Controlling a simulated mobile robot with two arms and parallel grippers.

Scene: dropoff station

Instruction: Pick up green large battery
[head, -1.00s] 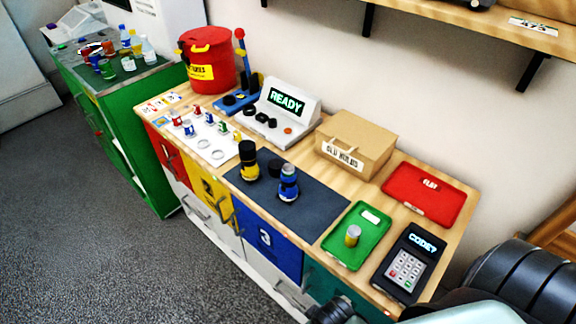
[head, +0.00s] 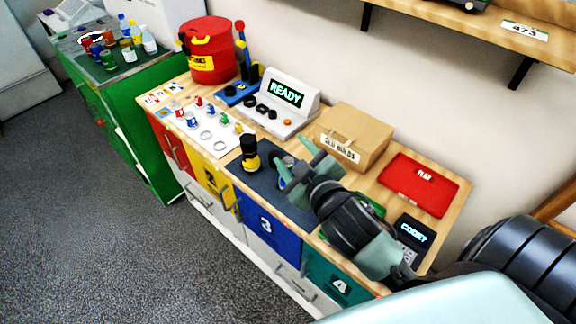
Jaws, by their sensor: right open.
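A small green battery-like item (head: 224,118) stands on the white sheet (head: 208,146), among several red, blue and yellow ones. I cannot tell for certain whether it is the large green battery. My right gripper (head: 292,164) is open over the dark mat (head: 268,181), to the right of the white sheet and well apart from the green item. Its fingers point left, and nothing shows held between them. It partly hides a blue-and-black item on the mat. My left gripper is not in view.
A yellow-and-black item (head: 251,160) stands on the mat. Behind are a READY display (head: 284,93), a cardboard box (head: 355,130) and a red bucket (head: 209,50). A red tray (head: 420,186) lies right. My right arm hides most of the green tray and part of the keypad (head: 413,232).

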